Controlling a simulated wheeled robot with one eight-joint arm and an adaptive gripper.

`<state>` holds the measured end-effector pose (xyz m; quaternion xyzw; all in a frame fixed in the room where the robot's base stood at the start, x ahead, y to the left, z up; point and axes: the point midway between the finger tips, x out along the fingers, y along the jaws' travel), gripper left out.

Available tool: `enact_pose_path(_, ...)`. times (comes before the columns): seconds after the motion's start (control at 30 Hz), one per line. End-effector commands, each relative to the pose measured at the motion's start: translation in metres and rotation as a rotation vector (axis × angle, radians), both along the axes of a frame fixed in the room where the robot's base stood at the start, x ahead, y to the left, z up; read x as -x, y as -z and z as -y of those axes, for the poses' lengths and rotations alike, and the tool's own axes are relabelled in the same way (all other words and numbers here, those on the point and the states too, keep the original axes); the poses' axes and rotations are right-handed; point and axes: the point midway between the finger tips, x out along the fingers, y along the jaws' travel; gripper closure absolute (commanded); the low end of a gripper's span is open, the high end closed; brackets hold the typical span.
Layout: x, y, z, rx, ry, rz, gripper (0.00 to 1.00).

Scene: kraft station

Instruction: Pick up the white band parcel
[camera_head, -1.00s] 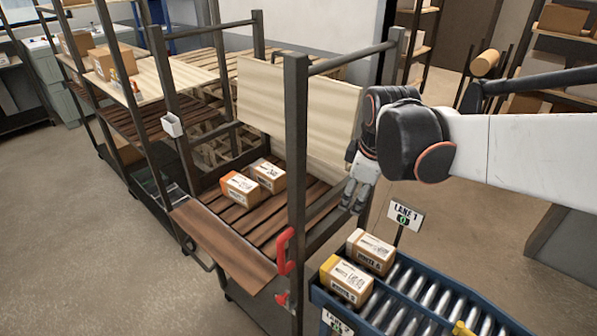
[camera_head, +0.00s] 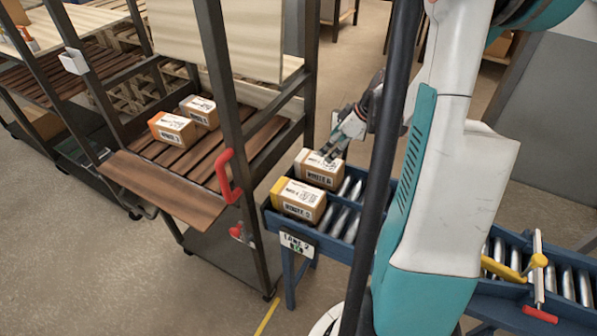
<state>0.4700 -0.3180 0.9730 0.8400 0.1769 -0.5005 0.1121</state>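A cardboard parcel with a pale, white-looking band at its left end (camera_head: 313,173) sits on the roller conveyor, with "ROUTE 6" printed on its side. My gripper (camera_head: 331,153) points down at its upper right part, with the fingertips at or just over its top. The fingers are small and partly blend with the parcel, so whether they touch it or are open is not clear. A yellow-band parcel (camera_head: 299,203) marked "ROUTE 3" stands just in front of it on the same rollers.
The blue-framed conveyor (camera_head: 342,248) carries a lane sign (camera_head: 297,244). A slatted cart (camera_head: 160,192) to the left holds an orange-band parcel (camera_head: 172,129) and another parcel (camera_head: 199,111). The cart's dark post and red handle (camera_head: 228,177) stand near the conveyor. My arm covers the conveyor's middle.

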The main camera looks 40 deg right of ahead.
Motion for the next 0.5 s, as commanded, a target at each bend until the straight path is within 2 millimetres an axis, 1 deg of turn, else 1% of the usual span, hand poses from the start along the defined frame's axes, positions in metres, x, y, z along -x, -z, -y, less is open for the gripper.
enact_pose_path(0.03, 0.004, 0.009, 0.008, -0.009, 0.015, 0.008, 0.30)
enact_pose_path(0.17, 0.007, 0.019, 0.014, -0.021, 0.028, 0.020, 0.30)
enact_pose_path(0.27, 0.001, 0.031, 0.012, -0.023, 0.028, 0.021, 0.30)
enact_pose_path(0.5, -0.020, 0.071, 0.003, -0.023, 0.028, 0.021, 0.30)
